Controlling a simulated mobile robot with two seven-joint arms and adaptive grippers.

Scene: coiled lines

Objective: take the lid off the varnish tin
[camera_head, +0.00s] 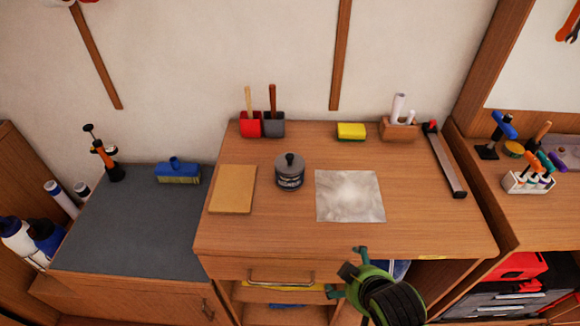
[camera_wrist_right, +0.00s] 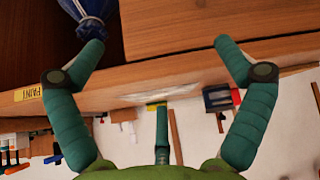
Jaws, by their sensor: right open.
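The varnish tin (camera_head: 289,177) is a small dark grey tin standing upright on the wooden bench top. Its grey lid (camera_head: 289,161) with a black knob sits on top of it. My right gripper (camera_head: 344,272) is in front of the bench's front edge, below and to the right of the tin. In the right wrist view its fingers (camera_wrist_right: 155,50) are spread wide with nothing held between them. The tin cannot be made out in the right wrist view. My left gripper does not show in either view.
A tan board (camera_head: 233,189) lies left of the tin, and a pale grey sheet (camera_head: 350,196) lies right of it. Red and grey holders (camera_head: 262,125), a yellow sponge (camera_head: 351,131) and a wooden block (camera_head: 399,131) stand behind. A long bar (camera_head: 445,162) lies at the right.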

